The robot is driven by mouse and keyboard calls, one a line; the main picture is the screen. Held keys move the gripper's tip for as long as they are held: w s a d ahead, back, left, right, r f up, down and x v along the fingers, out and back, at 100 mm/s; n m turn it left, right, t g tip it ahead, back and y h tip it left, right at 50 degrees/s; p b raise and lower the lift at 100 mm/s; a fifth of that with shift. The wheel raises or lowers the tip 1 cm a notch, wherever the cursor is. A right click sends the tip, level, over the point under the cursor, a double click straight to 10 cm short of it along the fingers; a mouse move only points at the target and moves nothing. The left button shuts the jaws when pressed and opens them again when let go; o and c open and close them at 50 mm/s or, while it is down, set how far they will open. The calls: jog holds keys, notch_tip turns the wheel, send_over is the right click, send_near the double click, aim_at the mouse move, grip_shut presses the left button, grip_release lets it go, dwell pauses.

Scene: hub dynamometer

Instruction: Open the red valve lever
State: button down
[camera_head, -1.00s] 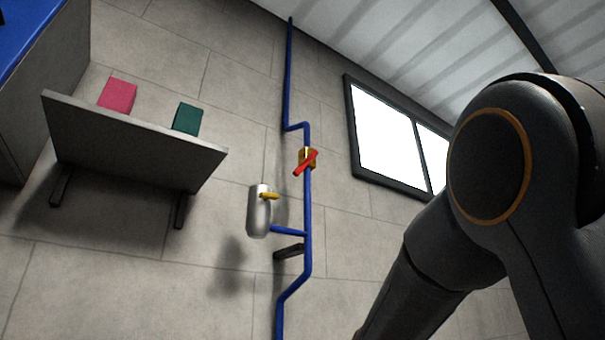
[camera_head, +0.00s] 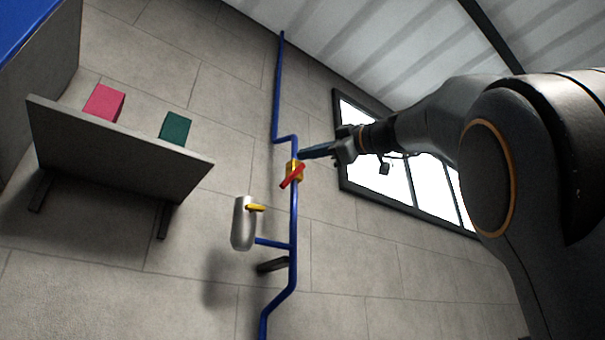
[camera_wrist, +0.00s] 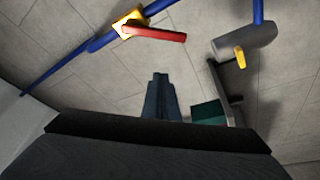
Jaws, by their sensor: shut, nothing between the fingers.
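The red valve lever (camera_head: 291,177) sits on a yellow valve body (camera_head: 297,168) on the blue pipe (camera_head: 294,215) along the wall. In the head view the lever lies slantwise across the pipe. In the wrist view the red lever (camera_wrist: 155,34) reaches right from the yellow valve body (camera_wrist: 130,22), at an angle to the pipe. My gripper (camera_head: 304,154) is shut and empty, and in the head view its tips appear beside the valve, just above and right of the lever. In the wrist view my gripper (camera_wrist: 160,76) points toward the lever, with a visible gap between them.
A grey cylinder (camera_head: 242,226) with a yellow handle (camera_head: 256,208) joins the pipe below the valve. A shelf (camera_head: 120,150) at the left bears a pink box (camera_head: 103,102) and a green box (camera_head: 175,129). A window (camera_head: 365,180) is behind my arm.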

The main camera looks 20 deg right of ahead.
aim_at(292, 176)
jog(key=p+x, duration=0.6)
jog(key=x, duration=0.4)
jog(key=d+f, duration=0.2)
jog(key=d, duration=0.1)
jog(key=shift+w+d+f+p, duration=0.25)
jog(key=shift+w+f+p, duration=0.05)
jog(key=shift+f+p, duration=0.1)
